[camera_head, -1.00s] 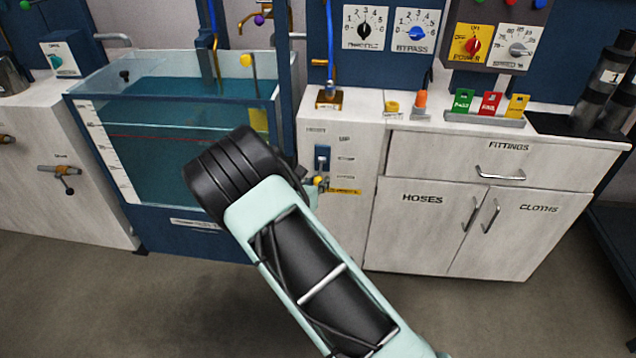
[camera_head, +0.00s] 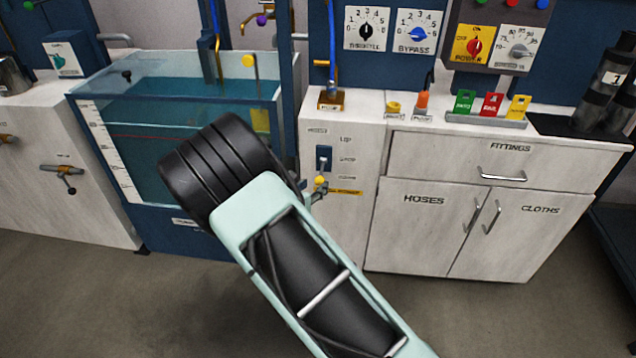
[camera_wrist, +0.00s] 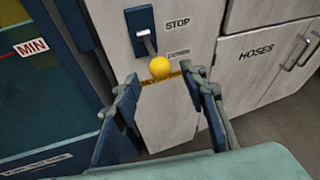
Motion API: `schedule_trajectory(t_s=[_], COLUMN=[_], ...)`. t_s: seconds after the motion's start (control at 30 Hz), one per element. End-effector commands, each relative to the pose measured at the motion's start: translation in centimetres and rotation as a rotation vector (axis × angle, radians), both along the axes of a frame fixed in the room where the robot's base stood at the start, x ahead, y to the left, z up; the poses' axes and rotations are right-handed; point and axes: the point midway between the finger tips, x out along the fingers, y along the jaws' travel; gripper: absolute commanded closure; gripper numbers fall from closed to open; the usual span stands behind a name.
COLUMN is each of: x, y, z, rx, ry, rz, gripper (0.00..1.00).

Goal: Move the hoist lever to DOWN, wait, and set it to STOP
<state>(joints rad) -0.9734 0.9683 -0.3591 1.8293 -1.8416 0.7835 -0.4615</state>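The hoist lever is a short grey handle with a yellow ball knob (camera_wrist: 160,67) on a dark blue plate (camera_wrist: 140,22). The handle slants down, and the knob hangs below the STOP label (camera_wrist: 177,22), a little below the blurred lower label. My gripper (camera_wrist: 160,77) is open, with one finger on each side of the knob and gaps visible to both. In the head view my arm hides most of the gripper.
The water tank (camera_head: 110,185) stands left of the lever panel. The HOSES cupboard door (camera_head: 418,230) is close on the right. A yellow label strip (camera_wrist: 163,79) lies just behind the knob. The floor in front is clear.

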Motion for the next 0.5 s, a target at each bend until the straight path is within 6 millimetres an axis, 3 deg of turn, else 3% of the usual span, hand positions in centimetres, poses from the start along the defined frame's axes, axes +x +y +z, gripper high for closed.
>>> schedule_trajectory(t_s=[0.2, 0.5], x=[-3.9, -5.8], y=[1.3, 1.9], z=[1.7, 2.5], rx=[0.001, 0.000], ry=[-0.001, -0.001], rz=[0.002, 0.000], gripper=[0.61, 0.61])
